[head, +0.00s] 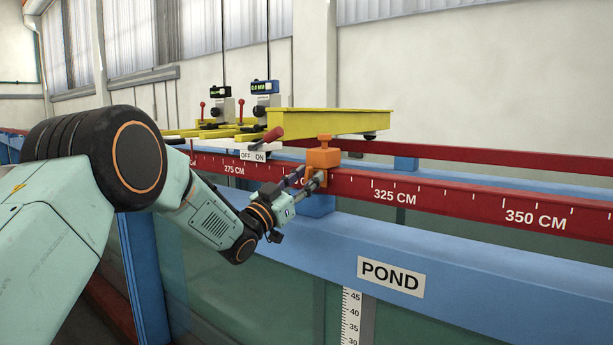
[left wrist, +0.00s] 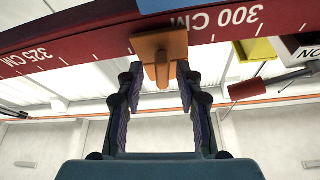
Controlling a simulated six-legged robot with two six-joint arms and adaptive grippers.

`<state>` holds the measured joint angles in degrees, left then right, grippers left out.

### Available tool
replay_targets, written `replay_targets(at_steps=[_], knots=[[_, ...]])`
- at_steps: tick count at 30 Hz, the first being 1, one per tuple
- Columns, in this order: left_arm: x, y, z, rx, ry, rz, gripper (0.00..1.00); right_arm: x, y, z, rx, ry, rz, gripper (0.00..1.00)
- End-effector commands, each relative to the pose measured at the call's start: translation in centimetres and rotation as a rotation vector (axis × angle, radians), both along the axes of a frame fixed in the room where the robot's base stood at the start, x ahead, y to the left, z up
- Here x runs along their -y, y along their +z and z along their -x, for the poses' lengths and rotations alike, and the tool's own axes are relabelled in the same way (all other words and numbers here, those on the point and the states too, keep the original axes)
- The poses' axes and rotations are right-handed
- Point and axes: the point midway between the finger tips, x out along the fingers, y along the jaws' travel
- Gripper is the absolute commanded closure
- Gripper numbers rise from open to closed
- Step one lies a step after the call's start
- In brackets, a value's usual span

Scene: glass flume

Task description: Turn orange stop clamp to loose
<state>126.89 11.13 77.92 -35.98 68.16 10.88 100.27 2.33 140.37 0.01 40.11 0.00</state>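The orange stop clamp (head: 322,158) sits on the red graduated rail (head: 450,199), left of the 325 CM mark. In the left wrist view, which looks upside down, the clamp (left wrist: 162,46) shows as a wide plate with a narrower tab between my fingers. My left gripper (head: 305,181) is at the clamp's near face. In the left wrist view its two fingers (left wrist: 160,92) are apart, one on each side of the tab, with a visible gap on both sides. No loose or tight marking is readable. My right gripper is not in view.
A yellow carriage (head: 325,121) with a red lever (head: 272,135) and an OFF ON plate (head: 253,156) stands behind and left of the clamp. The blue flume beam (head: 450,262) with the POND sign (head: 390,277) runs below the rail. Space right of the gripper is clear.

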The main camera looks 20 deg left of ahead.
Motion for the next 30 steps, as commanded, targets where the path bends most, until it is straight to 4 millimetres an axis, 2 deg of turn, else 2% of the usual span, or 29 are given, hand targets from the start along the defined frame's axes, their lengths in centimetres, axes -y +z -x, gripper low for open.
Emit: replay_targets(at_steps=[8,21,30], knots=[[0.22,0.00,-0.07,0.000,0.000,0.000,0.64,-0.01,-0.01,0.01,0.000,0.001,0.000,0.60],[0.26,-0.05,-0.03,-0.001,-0.001,-0.001,1.00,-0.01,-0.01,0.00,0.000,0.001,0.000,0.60],[0.15,-0.12,-0.04,-0.003,0.001,0.003,1.00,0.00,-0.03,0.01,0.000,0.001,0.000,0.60]])
